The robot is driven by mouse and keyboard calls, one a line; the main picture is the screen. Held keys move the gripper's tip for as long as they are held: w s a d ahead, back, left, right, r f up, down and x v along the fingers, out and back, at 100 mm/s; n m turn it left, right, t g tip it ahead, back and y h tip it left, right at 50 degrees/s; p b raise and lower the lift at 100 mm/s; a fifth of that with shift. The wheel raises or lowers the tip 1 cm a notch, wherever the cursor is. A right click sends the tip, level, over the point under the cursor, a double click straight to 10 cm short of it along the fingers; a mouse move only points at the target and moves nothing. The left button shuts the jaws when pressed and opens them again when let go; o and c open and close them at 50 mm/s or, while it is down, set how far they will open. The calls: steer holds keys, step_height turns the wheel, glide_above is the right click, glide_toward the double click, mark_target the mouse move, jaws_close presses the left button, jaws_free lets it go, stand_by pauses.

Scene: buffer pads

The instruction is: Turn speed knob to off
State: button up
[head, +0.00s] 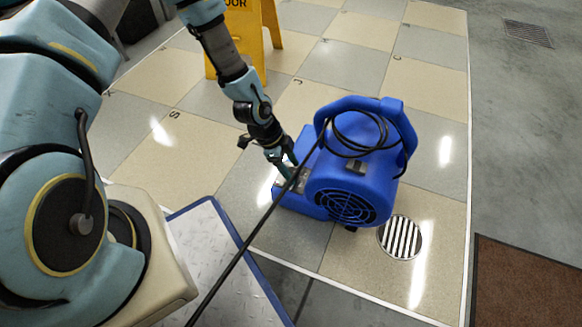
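A blue floor blower (352,172) stands on the tiled floor, with a black grille (345,207) facing the front and a coiled black cord (360,135) hung around its handle. A small grey control panel (301,181) shows on its left side. My gripper (287,174) reaches down from the upper left, its fingertips at or just above this panel. I cannot tell whether they touch it. The speed knob cannot be made out; it is too small or hidden by the fingers. The finger gap is too small to read.
A yellow floor sign (272,45) stands behind my arm. The black cord runs from the blower to the lower left over a metal plate with a blue edge (205,245). A round drain (400,237) and a brown mat (525,285) lie right. Tiles behind the blower are clear.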

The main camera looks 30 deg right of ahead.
jaws_close()
stand_by(0.3)
steer(key=shift+n, duration=0.3)
steer(key=n+p, duration=0.2)
steer(key=n+t+h+p, duration=0.1)
steer(key=n, duration=0.1)
steer(key=shift+s+a+r+t+p, duration=0.1)
steer(key=shift+s+r+t+p, duration=0.1)
steer(key=shift+t+p, duration=0.15)
steer(key=n+t+p, duration=0.2)
steer(key=n+p, duration=0.1)
steer(key=n, duration=0.2)
steer(key=shift+s+n+p, duration=0.1)
steer(key=shift+n+p, duration=0.2)
steer(key=shift+p, duration=0.05)
steer(key=n+t+p, duration=0.1)
steer(key=n, duration=0.1)
steer(key=n+p, duration=0.1)
steer(key=n, duration=0.1)
steer(key=shift+s+n+t+p, duration=0.1)
steer(key=shift+n+t+p, duration=0.2)
steer(key=shift+t+p, duration=0.1)
steer(key=n+p, duration=0.1)
steer(key=n, duration=0.1)
steer(key=n+t+y+p, duration=0.1)
steer(key=n, duration=0.2)
steer(key=shift+f+t+y, duration=0.2)
steer(key=shift+t+y, duration=0.05)
steer(key=shift+y, duration=0.05)
